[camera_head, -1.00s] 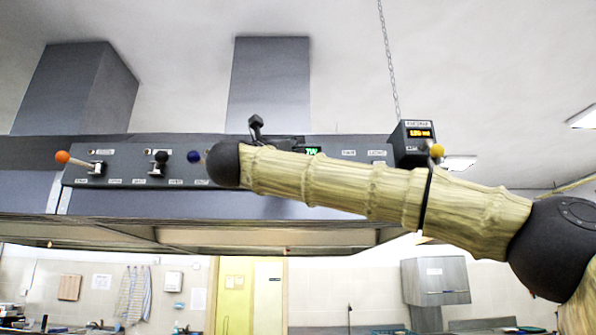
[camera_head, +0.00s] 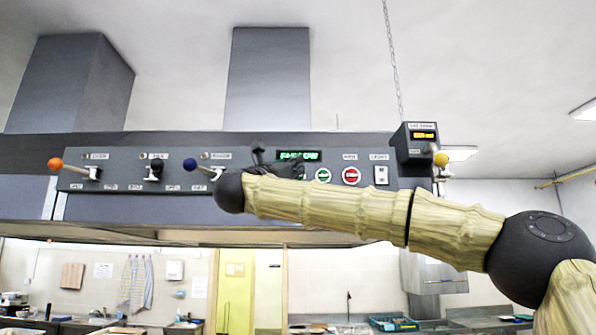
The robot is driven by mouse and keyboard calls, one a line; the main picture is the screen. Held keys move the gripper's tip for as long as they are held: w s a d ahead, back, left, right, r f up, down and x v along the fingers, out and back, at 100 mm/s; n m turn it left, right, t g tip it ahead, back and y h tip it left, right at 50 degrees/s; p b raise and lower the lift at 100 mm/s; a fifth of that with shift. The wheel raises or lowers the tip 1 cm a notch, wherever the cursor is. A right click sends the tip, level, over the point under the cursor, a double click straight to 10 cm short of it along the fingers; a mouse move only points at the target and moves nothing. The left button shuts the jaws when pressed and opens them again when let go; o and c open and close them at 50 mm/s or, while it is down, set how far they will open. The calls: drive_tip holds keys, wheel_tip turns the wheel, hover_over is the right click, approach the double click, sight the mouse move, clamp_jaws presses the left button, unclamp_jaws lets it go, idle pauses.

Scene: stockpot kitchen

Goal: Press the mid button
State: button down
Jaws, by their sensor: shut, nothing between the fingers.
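A grey control panel (camera_head: 120,176) runs along the front of the hood. A lit green display (camera_head: 298,156) on it appears to read "FAN LOW". Below and right of the display are a green round button (camera_head: 323,175) and a red round button (camera_head: 351,175). Their small labels are unreadable, so I cannot tell which is the mid button. My gripper (camera_head: 262,157) is a dark shape just left of and below the display, partly behind my arm. It is shut and empty. It hides the panel left of the green button; contact with the panel cannot be told.
Orange (camera_head: 55,164), black (camera_head: 153,163) and blue (camera_head: 190,164) lever knobs stick out on the left. A white switch (camera_head: 381,174) sits at right. A box with a yellow display (camera_head: 424,135) and a yellow knob (camera_head: 441,159) stands at the panel's right end.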

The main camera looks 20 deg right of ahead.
drive_tip(key=shift+w+d, duration=0.2)
drive_tip(key=shift+w, duration=0.45)
drive_tip(key=shift+w+d+b, duration=0.15)
drive_tip(key=shift+w+b, duration=0.25)
drive_tip(key=shift+w, duration=0.4)
idle(2.0)
drive_tip(key=shift+s+f+b, duration=0.1)
drive_tip(key=shift+s+b, duration=0.1)
drive_tip(key=shift+b, duration=0.1)
drive_tip(key=shift+s+a+b, duration=0.2)
drive_tip(key=shift+s+b, duration=0.45)
drive_tip(key=shift+b, duration=0.05)
drive_tip(key=s+b, duration=0.2)
drive_tip(key=s+a+b, duration=0.1)
drive_tip(key=s+b, duration=0.1)
drive_tip(key=shift+s+a, duration=0.15)
drive_tip(key=shift+s, duration=0.25)
idle(0.9)
